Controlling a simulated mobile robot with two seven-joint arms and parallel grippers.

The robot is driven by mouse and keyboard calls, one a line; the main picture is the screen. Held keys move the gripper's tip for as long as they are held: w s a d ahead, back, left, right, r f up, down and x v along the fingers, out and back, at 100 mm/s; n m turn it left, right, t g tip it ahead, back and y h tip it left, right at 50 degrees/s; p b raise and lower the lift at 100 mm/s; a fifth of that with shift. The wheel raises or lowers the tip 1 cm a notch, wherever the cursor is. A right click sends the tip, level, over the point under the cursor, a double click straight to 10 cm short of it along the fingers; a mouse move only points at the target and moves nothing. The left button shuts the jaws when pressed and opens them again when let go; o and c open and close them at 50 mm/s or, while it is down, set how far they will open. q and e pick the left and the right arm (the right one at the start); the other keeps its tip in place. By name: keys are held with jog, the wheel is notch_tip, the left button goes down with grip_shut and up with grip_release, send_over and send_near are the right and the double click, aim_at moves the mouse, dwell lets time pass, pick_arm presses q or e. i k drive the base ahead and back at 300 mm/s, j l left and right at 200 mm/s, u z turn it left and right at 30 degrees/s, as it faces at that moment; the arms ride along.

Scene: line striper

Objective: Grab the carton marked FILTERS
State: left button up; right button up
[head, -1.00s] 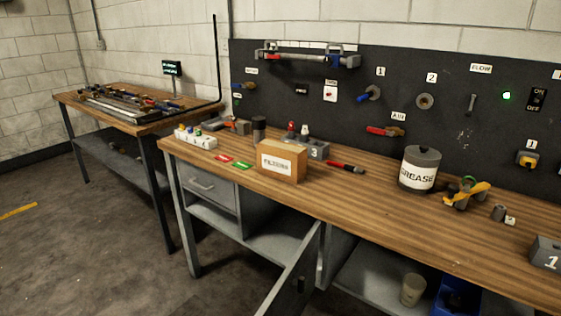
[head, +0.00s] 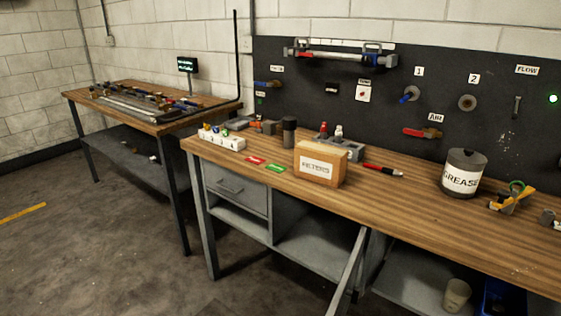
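The carton marked FILTERS (head: 320,165) is a small tan cardboard box with a white label on its front. It stands upright on the wooden workbench (head: 420,208), near the front edge and left of the middle. Nothing is touching it from the front. Neither of my grippers shows in the head view.
Behind the carton are a dark cylinder (head: 289,132) and a grey block (head: 345,149). A red and a green tag (head: 276,168) lie left of it. A red-black pen-like tool (head: 383,170) and the grease can (head: 463,173) are right. An open cabinet door (head: 349,273) juts out below the bench.

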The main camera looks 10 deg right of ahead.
aim_at(320, 163)
jog(key=i+j+u, duration=0.2)
jog(key=u, duration=0.25)
jog(key=i+j+u, duration=0.3)
jog(key=u, duration=0.15)
jog(key=i+j+u, duration=0.1)
jog(key=i, duration=0.35)
jog(key=i+j+u, duration=0.1)
jog(key=i, duration=0.35)
jog(key=i+z, duration=0.1)
jog(key=z, duration=0.3)
jog(key=i+j+z, duration=0.1)
jog(key=z, duration=0.3)
jog(key=i+j+z, duration=0.1)
jog(key=z, duration=0.35)
jog(key=i+z, duration=0.15)
jog(key=z, duration=0.3)
jog(key=i+z, duration=0.1)
jog(key=z, duration=0.35)
jog(key=i+j+z, duration=0.1)
jog(key=z, duration=0.4)
jog(key=i+j+z, duration=0.1)
jog(key=j+z, duration=0.15)
jog(key=z, duration=0.2)
jog(key=j+z, duration=0.15)
jog(key=z, duration=0.3)
jog(key=i, duration=0.05)
